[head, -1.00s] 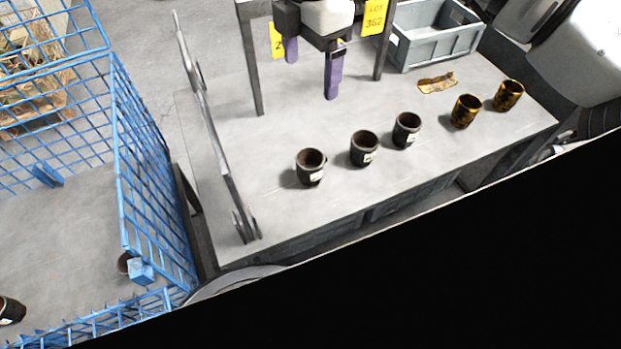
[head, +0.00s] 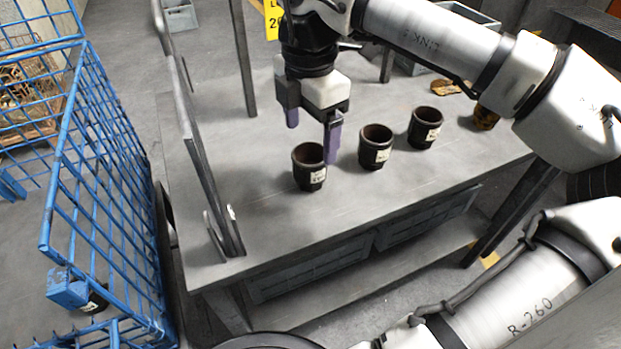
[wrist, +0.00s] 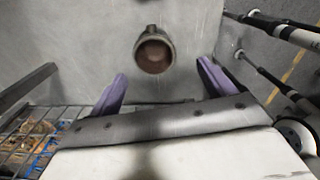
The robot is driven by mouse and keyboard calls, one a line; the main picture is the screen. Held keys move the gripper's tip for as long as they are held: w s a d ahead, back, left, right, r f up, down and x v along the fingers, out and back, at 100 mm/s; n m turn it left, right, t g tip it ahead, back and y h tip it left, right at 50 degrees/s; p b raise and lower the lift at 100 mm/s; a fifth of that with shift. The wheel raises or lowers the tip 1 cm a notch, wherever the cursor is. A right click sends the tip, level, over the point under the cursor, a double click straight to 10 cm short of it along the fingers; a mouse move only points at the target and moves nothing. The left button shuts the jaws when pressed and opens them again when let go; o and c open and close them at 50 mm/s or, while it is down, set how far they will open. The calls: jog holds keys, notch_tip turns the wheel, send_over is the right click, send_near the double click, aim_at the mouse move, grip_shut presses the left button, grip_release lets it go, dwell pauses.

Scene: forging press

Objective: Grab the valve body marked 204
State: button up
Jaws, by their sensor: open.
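Three dark, cup-shaped valve bodies with small white labels stand upright in a row on the grey table: a left one (head: 310,168), a middle one (head: 376,147) and a right one (head: 425,128). The label numbers are too small to read. My gripper (head: 312,140) is open and empty, purple fingers pointing down, above and just behind the left valve body. One finger overlaps that body's right edge in the head view. In the wrist view one valve body (wrist: 154,52) lies ahead of the open fingers (wrist: 160,88), roughly centred between them and apart from both.
A yellow-brown part (head: 485,118) stands farther right, partly behind my arm. A metal rail frame (head: 195,130) edges the table's left end. A blue mesh cage (head: 100,190) stands left, with a dark part (head: 97,298) inside. The table front is clear.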

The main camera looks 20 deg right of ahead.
aim_at(310, 166)
notch_tip(310, 166, down, 4)
jog(key=shift+f+b, duration=0.2)
jog(key=shift+b, duration=0.7)
jog(key=f, duration=0.1)
jog(key=f+b, duration=0.1)
jog(key=f, duration=0.1)
jog(key=w+f+b, duration=0.1)
jog(key=f, duration=0.1)
jog(key=shift+d+f, duration=0.1)
jog(key=shift+d, duration=0.05)
jog(key=c, duration=1.3)
jog(key=shift+r, duration=0.2)
jog(key=shift+c, duration=0.2)
